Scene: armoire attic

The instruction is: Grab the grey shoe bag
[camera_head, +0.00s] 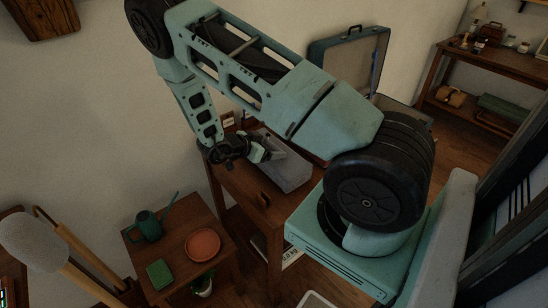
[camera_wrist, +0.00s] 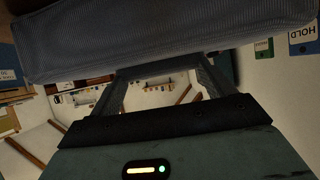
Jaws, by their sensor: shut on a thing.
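The grey shoe bag (camera_head: 285,170) is a soft box-like bag at the far table's top in the head view. In the wrist view it shows as a ribbed grey fabric body (camera_wrist: 160,48) across the top of the picture. My gripper (camera_head: 268,152) is at its upper left side in the head view, with the fingers closed on the bag's edge. In the wrist view both fingers of my gripper (camera_wrist: 160,72) reach up to the bag's near edge, and their tips are hidden against it. I cannot tell whether the bag is lifted off the table.
The bag's wooden table (camera_head: 238,188) stands against the wall. A lower table (camera_head: 180,236) holds a teal watering can (camera_head: 149,226), an orange dish (camera_head: 203,245) and a green book (camera_head: 160,274). An open suitcase (camera_head: 350,62) is behind my arm. A shelf unit (camera_head: 488,63) stands at the right.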

